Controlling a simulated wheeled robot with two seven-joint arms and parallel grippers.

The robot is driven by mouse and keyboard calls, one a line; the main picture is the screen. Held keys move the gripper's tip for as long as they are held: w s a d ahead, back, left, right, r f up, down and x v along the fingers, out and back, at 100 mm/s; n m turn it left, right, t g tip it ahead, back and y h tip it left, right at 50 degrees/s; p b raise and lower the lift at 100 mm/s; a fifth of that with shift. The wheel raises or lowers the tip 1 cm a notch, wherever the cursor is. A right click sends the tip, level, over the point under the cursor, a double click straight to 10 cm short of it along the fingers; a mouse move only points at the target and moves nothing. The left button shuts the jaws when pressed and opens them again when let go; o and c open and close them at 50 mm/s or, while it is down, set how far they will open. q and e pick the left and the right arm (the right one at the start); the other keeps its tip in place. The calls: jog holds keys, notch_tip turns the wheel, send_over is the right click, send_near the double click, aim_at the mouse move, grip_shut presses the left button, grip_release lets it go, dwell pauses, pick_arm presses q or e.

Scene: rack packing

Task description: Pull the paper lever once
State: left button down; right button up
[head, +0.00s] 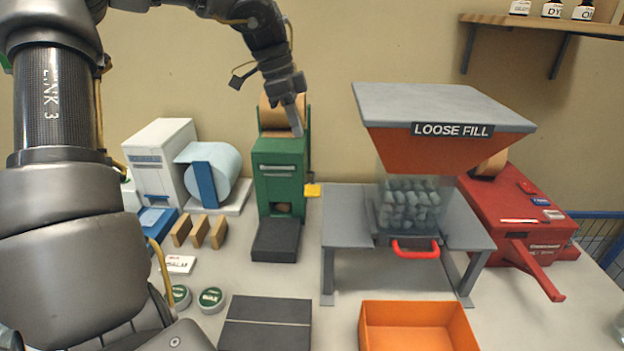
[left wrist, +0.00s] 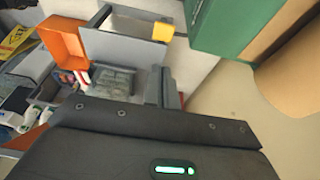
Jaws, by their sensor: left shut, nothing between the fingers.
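The green paper dispenser (head: 279,180) stands at the back middle with a brown paper roll (head: 272,116) on top. Its lever, with a yellow handle (head: 313,190), is on the machine's right side, with the handle about halfway down. My left gripper (head: 297,131) points down in front of the roll, above the dispenser's top right, apart from the yellow handle. It is shut and empty. In the left wrist view the yellow handle (left wrist: 163,31) is beyond the shut fingers (left wrist: 165,92), with the green body (left wrist: 235,25) at upper right. My right gripper is not in view.
The grey loose-fill stand (head: 345,215) with its hopper is close to the lever's right. A red machine (head: 515,215) stands further right. A white-blue roll dispenser (head: 215,180) is at left. An orange box (head: 420,310) and a dark flat panel (head: 265,322) are in front.

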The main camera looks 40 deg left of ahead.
pick_arm(q)
jog(key=p, duration=0.2)
send_over(314, 190)
jog(key=f, duration=1.2)
jog(key=shift+s+a, duration=0.35)
jog(key=shift+s, duration=0.05)
jog(key=shift+f, duration=0.8)
